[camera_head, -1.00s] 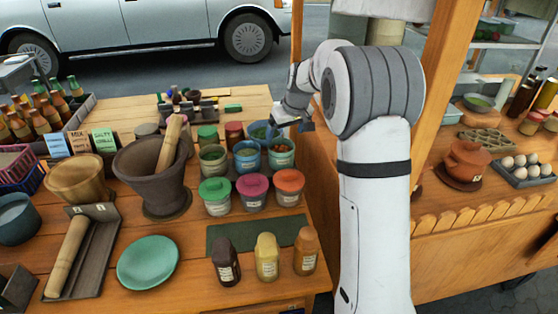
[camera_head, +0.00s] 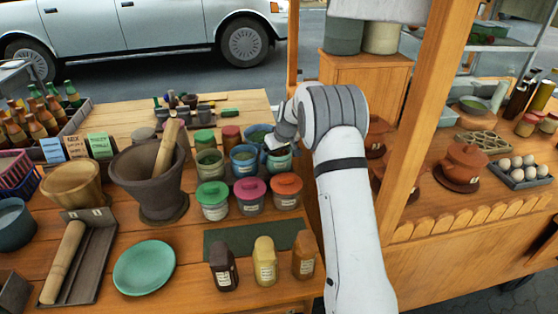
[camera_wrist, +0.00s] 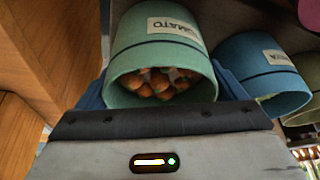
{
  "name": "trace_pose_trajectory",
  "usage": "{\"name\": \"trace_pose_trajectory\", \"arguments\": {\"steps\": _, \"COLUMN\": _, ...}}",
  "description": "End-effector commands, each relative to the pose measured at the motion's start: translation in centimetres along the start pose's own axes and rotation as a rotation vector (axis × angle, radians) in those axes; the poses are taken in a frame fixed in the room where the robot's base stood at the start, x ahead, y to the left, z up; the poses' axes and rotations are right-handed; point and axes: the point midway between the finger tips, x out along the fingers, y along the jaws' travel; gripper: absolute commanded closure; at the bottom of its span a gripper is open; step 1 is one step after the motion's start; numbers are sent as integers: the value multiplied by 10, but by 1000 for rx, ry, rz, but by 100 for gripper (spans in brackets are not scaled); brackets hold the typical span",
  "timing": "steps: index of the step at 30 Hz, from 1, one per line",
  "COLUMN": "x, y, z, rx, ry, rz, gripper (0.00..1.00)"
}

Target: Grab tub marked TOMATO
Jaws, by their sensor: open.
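The tub marked TOMATO (camera_wrist: 150,48) is teal with a white label and a dark band. It is open at the top, with several reddish-brown round pieces inside. It fills the middle of the wrist view. In the head view the tub (camera_head: 280,163) stands at the right end of the middle row, partly covered by my gripper (camera_head: 277,143). In the wrist view my gripper (camera_wrist: 160,88) is open, with a blue finger on either side of the tub. Whether the fingers touch it cannot be told.
A blue tub (camera_wrist: 264,75) stands close beside it, also visible in the head view (camera_head: 244,164). Lidded tubs, pink (camera_head: 250,205) and red (camera_head: 286,201), stand in front. A wooden post (camera_head: 425,120) rises to the right of my arm.

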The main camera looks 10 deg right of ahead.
Motion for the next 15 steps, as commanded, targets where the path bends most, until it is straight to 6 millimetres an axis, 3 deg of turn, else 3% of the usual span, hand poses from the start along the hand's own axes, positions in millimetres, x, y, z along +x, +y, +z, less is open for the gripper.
{"name": "trace_pose_trajectory", "arguments": {"steps": 5, "x": 0, "y": 0, "z": 0, "rx": -1, "ry": 1, "rz": 0, "gripper": 10}}
{"name": "trace_pose_trajectory", "arguments": {"steps": 15, "x": 0, "y": -1, "z": 0, "rx": -1, "ry": 1, "rz": 0, "gripper": 38}}
